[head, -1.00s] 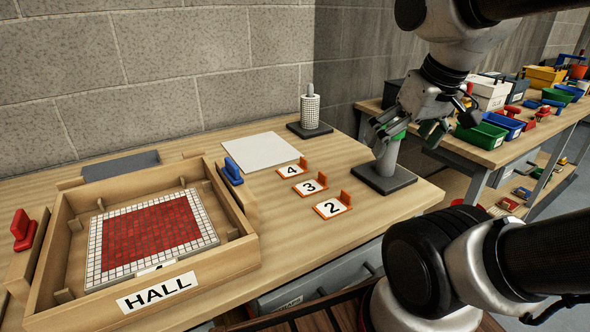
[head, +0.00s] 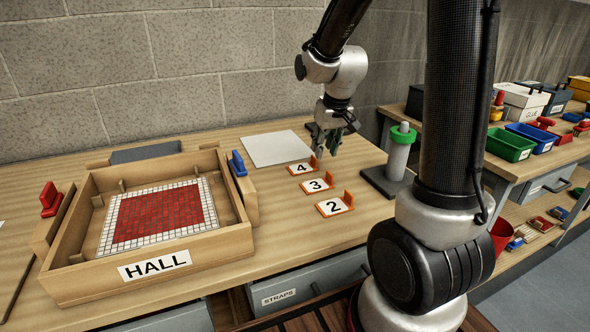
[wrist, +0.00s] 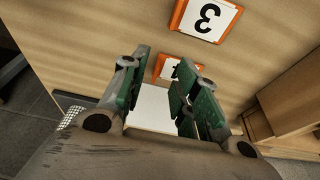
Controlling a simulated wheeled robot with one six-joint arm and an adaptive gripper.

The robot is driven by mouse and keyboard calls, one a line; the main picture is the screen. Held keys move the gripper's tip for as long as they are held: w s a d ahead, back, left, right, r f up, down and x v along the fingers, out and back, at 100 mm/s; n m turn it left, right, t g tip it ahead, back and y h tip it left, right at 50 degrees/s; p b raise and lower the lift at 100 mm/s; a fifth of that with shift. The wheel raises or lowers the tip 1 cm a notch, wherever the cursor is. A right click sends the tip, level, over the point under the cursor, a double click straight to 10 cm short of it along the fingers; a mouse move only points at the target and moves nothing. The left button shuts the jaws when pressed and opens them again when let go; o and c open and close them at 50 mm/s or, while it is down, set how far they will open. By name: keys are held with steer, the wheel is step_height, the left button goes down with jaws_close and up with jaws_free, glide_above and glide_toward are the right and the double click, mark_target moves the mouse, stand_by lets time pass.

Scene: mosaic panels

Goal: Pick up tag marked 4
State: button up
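The tag marked 4 (head: 300,168) is a white plate with an orange edge and upright orange tab, lying on the wooden table. It is the farthest of three tags in a row, behind tag 3 (head: 317,185) and tag 2 (head: 333,207). My gripper (head: 322,146) is above and just behind tag 4, pointing down, apart from it. In the wrist view my gripper (wrist: 168,85) has its green-padded fingers spread with nothing between them. There tag 4 (wrist: 170,70) is partly hidden by the fingers, and tag 3 (wrist: 207,17) shows above it.
A white sheet (head: 275,149) lies behind left of the tags. A wooden HALL tray (head: 85,280) with a red and white mosaic stands left. A post with a green ring (head: 402,136) stands right of the tags. Bare table lies before the tags.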

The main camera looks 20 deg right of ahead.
mark_target(314, 157)
steer(key=shift+t, duration=0.5)
steer(key=w+f, duration=0.5)
steer(key=shift+w+a+f, duration=0.1)
steer(key=shift+w+f, duration=0.15)
steer(key=shift+f, duration=0.1)
jaws_close()
